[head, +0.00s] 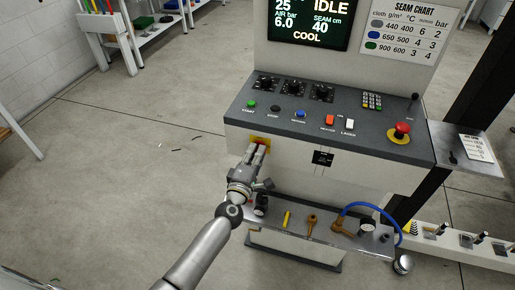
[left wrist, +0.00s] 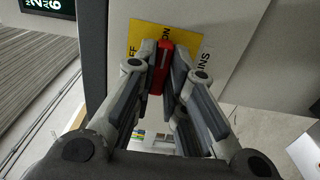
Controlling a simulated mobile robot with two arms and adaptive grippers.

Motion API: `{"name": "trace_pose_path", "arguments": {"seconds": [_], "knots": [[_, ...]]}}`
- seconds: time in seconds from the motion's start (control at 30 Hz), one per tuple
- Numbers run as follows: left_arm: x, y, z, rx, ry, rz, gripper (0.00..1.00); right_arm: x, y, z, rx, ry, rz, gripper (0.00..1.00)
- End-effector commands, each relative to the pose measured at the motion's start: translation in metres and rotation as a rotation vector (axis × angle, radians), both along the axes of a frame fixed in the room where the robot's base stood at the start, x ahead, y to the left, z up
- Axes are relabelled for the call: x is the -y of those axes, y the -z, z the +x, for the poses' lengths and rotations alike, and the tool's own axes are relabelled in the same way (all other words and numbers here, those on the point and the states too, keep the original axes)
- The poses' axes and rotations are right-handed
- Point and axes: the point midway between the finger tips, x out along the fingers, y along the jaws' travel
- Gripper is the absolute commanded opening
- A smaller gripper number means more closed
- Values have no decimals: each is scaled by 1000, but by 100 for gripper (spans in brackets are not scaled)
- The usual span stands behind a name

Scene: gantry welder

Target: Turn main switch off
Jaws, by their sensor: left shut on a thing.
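The main switch is a red handle (left wrist: 162,68) on a yellow plate (left wrist: 184,43) in the left wrist view. Parts of the lettering show on the plate, including "OFF" and "ON", partly covered by my fingers. In the head view the yellow plate (head: 259,139) is on the console's front face, low at its left end. My left gripper (head: 258,150) is at the plate, its fingers on either side of the red handle and shut on it. It also shows in the left wrist view (left wrist: 161,83). My right gripper is not in view.
The console's sloped panel (head: 330,115) above carries knobs, coloured buttons and a red emergency stop (head: 402,129). Below it, a shelf (head: 335,237) holds tools and a blue hose (head: 375,208). The floor to the left is open.

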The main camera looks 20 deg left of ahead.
Motion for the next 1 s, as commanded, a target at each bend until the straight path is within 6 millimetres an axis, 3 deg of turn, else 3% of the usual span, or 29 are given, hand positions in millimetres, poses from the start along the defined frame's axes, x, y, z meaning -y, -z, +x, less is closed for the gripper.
{"name": "trace_pose_path", "arguments": {"seconds": [0.17,0.53,0.8,0.83,0.9,1.0], "knots": [[1,3,0,-6,-1,-176,0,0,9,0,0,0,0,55],[0,1,0,-29,-1,-823,0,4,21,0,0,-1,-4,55],[0,1,-1,-32,0,-871,0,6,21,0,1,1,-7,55],[0,1,-1,-32,0,-871,15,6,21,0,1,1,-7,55],[0,1,-1,-32,0,-870,24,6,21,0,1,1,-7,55],[0,1,0,-31,0,-869,25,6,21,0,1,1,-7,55]]}}
